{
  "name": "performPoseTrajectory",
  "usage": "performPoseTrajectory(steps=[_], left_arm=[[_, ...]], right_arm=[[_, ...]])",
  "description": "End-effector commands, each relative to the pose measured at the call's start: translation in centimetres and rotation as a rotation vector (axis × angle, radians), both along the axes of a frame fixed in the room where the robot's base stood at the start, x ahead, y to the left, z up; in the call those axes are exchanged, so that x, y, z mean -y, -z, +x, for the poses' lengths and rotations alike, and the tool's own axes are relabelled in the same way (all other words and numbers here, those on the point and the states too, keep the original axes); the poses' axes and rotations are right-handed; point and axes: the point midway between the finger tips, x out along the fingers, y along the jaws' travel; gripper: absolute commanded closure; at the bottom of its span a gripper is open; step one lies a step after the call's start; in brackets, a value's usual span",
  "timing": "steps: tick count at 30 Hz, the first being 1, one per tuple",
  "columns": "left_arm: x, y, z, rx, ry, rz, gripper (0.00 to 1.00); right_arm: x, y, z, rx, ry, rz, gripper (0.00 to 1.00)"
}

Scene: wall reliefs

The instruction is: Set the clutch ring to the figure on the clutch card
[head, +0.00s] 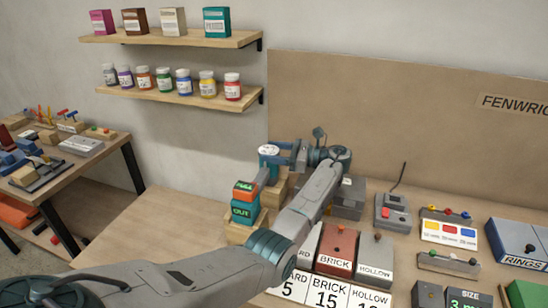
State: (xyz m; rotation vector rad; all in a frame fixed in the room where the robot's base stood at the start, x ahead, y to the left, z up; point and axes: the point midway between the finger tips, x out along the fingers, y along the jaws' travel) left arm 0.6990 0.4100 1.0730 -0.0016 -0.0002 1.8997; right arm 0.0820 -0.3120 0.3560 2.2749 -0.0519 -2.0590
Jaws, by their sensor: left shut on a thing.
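A teal-and-grey tool stands in wooden blocks at the bench's back left. Its pale clutch ring (269,150) has small dark marks that I cannot read. My left gripper (275,157) reaches in from the right and is shut on the ring; its fingers hide part of it. White cards at the front read "...RD 5", BRICK 15 (327,292) and HOLLOW with a partly cut-off figure (368,299). I cannot tell which is the clutch card. My right gripper is not in view.
A red BRICK block (337,247) and a grey HOLLOW block (376,262) stand behind the cards, close to my left arm. Grey devices and a blue RINGS box (520,245) lie to the right. The bench's left part (150,225) is clear.

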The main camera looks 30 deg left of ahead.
Motion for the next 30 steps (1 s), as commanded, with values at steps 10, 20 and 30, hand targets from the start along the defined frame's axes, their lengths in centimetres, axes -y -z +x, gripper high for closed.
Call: performPoseTrajectory(steps=[10,20,30], left_arm=[[-0.02,0.09,0.03,0.000,-0.041,-0.002,0.64],[-0.03,0.12,0.02,0.000,-0.040,-0.002,0.29],[-0.06,0.04,0.04,0.000,-0.039,-0.001,0.19]], right_arm=[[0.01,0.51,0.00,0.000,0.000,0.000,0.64],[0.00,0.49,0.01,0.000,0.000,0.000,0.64],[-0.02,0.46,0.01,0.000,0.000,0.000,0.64]])
